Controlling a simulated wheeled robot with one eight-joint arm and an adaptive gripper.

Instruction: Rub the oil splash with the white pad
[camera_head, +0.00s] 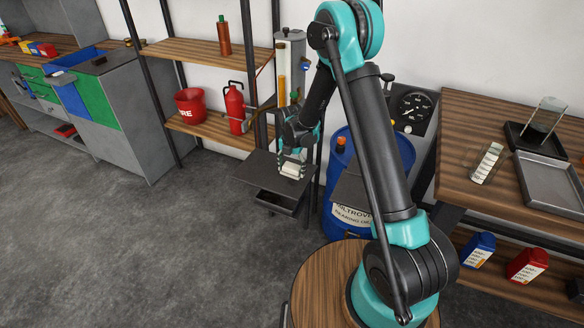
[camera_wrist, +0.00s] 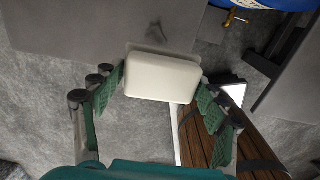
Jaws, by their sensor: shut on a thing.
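The white pad (camera_wrist: 162,78) is a rounded block between the green-padded fingers of my gripper (camera_wrist: 158,85), which is shut on it. In the head view the pad (camera_head: 292,170) shows under my gripper (camera_head: 293,158), over the right part of a small dark grey stand (camera_head: 255,168). The oil splash (camera_wrist: 155,29) looks like a dark smear on the grey top (camera_wrist: 95,25) in the wrist view, just beyond the pad's far edge and apart from it in the picture. I cannot tell whether the pad touches the top. I cannot make out the splash in the head view.
A blue drum (camera_head: 338,165) stands just right of the stand. Shelving behind holds a red bucket (camera_head: 190,105) and a fire extinguisher (camera_head: 235,108). A wooden bench (camera_head: 462,130) with trays is at right. The floor at left is clear.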

